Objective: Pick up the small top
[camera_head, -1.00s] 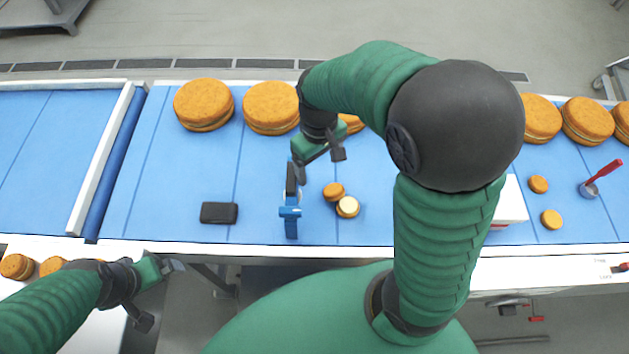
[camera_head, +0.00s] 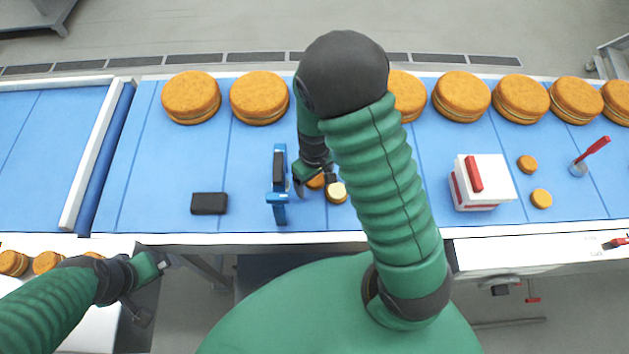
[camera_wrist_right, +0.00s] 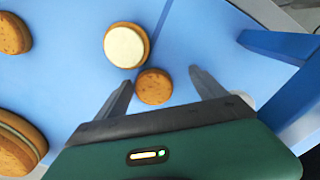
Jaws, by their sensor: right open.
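The small top (camera_head: 316,182), a plain brown round, lies on the blue belt, partly hidden by my right gripper in the head view. In the right wrist view the small top (camera_wrist_right: 153,87) shows whole, between the open fingers. A small round with cream facing up (camera_head: 337,192) lies right beside it; it also shows in the wrist view (camera_wrist_right: 125,46). My right gripper (camera_head: 302,186) is open and empty, close over the small top. My left gripper (camera_head: 160,262) is at the lower left, away from the belt; its jaws are too small to read.
A blue upright frame (camera_head: 279,185) stands just left of my right gripper. A black box (camera_head: 209,203) lies further left. Large filled rounds (camera_head: 259,97) line the far side. A white and red box (camera_head: 484,182), small rounds (camera_head: 541,198) and a cup with a red-handled tool (camera_head: 580,168) are right.

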